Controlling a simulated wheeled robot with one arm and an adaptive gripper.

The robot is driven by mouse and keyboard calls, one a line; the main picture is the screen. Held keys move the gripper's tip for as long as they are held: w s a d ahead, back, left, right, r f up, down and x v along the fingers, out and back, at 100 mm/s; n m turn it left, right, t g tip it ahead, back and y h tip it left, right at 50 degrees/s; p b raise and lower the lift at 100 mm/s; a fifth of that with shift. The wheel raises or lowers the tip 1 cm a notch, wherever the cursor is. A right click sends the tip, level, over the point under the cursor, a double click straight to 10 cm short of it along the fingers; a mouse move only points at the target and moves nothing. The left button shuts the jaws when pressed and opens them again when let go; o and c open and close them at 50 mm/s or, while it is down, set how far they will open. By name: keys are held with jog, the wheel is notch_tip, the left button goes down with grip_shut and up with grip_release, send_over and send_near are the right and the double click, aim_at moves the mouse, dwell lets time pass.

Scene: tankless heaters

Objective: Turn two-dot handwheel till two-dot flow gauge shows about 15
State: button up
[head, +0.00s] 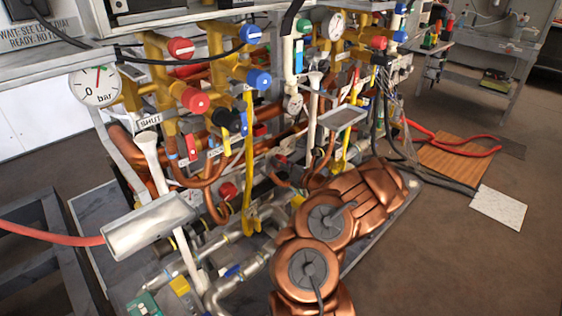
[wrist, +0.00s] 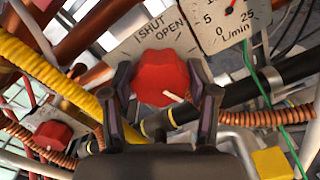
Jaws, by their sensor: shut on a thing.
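In the wrist view a red handwheel (wrist: 160,74) sits between the two fingers of my gripper (wrist: 160,84), which is shut on its sides. A pale mark shows near the wheel's lower right. A plate reading SHUT and OPEN (wrist: 155,30) is just above it. A white flow gauge (wrist: 214,38) marked L/min is at the upper right, partly cut off by the frame. Its 0, 5 and 25 show; its red needle points up past the top edge, so I cannot read a value. No dots are discernible on either. In the head view my gripper is hidden behind my copper-coloured arm.
A yellow corrugated hose (wrist: 50,72) and copper coils crowd my gripper on both sides. A second red knob (wrist: 52,135) is at lower left. In the head view the pipe rack holds several red and blue knobs and a bar gauge (head: 96,86). Brown floor (head: 440,260) is open at right.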

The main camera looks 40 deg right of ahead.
jog(key=shift+m, duration=1.7)
jog(key=shift+d, duration=0.1)
jog(key=o, duration=1.2)
jog(key=shift+c, duration=0.2)
jog(key=s, duration=1.2)
jog(key=shift+a, duration=0.25)
